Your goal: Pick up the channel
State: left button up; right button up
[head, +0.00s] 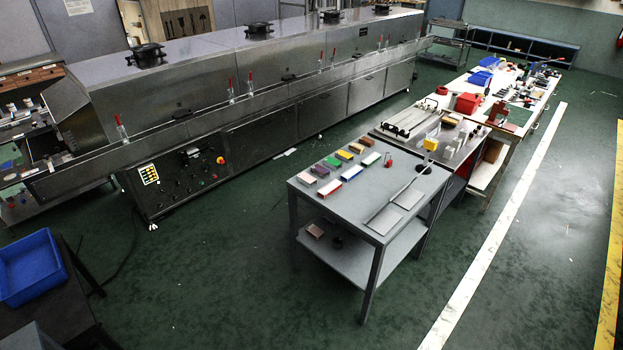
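A long thin grey strip (393,201), which may be the channel, lies diagonally on the top of the grey metal table (318,208) near the centre. Its profile is too small to make out. Two flat grey plates lie beside it, one to its right (408,198) and one nearer the front edge (384,220). Neither of my grippers is in view, and nothing is seen touching the strip.
Several coloured blocks (351,173) line the table's left and back. Workbenches with trays, red and blue bins (467,103) continue behind. A long steel dryer (250,90) stands left. A blue crate (28,266) is at lower left. Green floor (220,270) is open in front.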

aim_at(318, 170)
jog(key=u, duration=0.85)
jog(key=i, duration=4.4)
jog(key=z, duration=1.55)
